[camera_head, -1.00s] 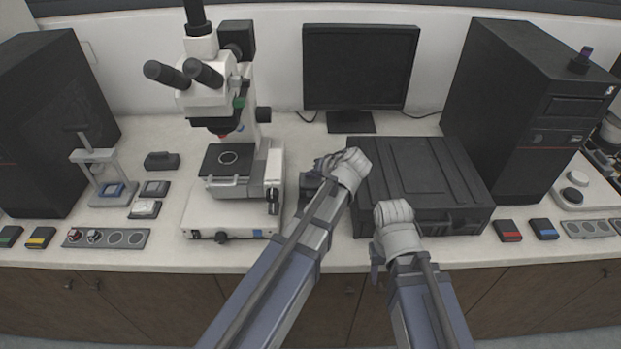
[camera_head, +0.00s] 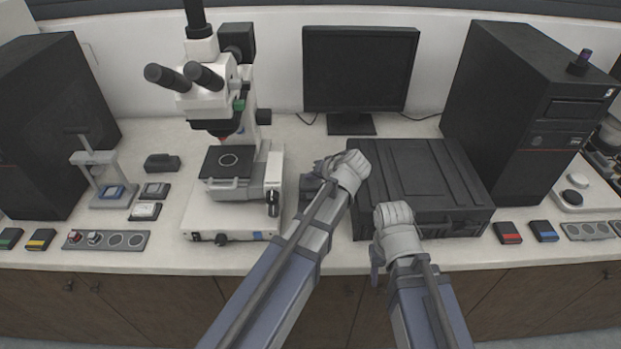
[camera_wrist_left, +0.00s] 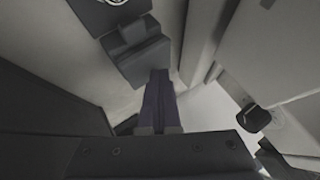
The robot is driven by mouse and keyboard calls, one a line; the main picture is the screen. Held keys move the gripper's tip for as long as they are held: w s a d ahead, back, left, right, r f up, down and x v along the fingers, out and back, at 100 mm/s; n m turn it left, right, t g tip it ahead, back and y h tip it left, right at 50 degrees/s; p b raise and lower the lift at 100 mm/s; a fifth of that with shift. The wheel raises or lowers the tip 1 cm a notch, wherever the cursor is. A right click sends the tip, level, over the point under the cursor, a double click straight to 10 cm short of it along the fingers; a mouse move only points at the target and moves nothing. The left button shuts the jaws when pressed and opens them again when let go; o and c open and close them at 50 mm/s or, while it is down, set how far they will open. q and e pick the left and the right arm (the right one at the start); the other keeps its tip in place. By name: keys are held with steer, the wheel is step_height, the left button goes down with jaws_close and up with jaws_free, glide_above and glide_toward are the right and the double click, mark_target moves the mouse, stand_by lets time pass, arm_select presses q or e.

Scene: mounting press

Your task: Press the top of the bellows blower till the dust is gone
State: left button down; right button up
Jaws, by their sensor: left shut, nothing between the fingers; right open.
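In the head view my left gripper (camera_head: 310,186) points down between the microscope and the black case, largely hidden by its own wrist. In the left wrist view its fingers (camera_wrist_left: 160,98) are shut with nothing between them. A dark stepped block (camera_wrist_left: 138,50) lies just beyond the fingertips there. I cannot tell whether it is the bellows blower or whether the tips touch it. No dust can be made out. My right gripper (camera_head: 378,262) is open and empty in front of the black case, partly hidden by its wrist.
The white microscope (camera_head: 215,210) stands left of my left gripper, and the black case (camera_head: 425,180) stands right of it. A monitor (camera_head: 360,68) is behind. Dark towers (camera_head: 525,100) flank the counter. Small blocks and plates lie at the left.

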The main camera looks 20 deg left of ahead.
mark_target(312, 183)
arm_select(q)
steer(key=shift+r+p, duration=0.65)
steer(key=shift+r, duration=0.25)
step_height(312, 183, up, 5)
steer(key=p, duration=0.5)
stand_by(0.6)
steer(key=s+d+f+m+g+h, duration=0.1)
steer(key=s+d, duration=0.1)
steer(key=s, duration=0.2)
steer(key=s+d+f+g+h, duration=0.1)
steer(key=s+d+f, duration=0.1)
steer(key=s, duration=0.3)
steer(key=s+d+f+m+g+h, duration=0.1)
steer(key=s+d+f, duration=0.1)
steer(key=s+d, duration=0.1)
steer(key=shift+s+m, duration=0.3)
steer(key=shift+s, duration=0.35)
steer(key=s+d+f+m+g+h, duration=0.1)
steer(key=s+d+m+g+h, duration=0.1)
steer(key=s+d, duration=0.3)
steer(key=s+h, duration=0.1)
steer(key=s, duration=0.3)
steer(key=shift+s+d+f+m+g, duration=0.25)
steer(key=shift+s+f+m+g, duration=0.05)
steer(key=shift+s+g, duration=0.1)
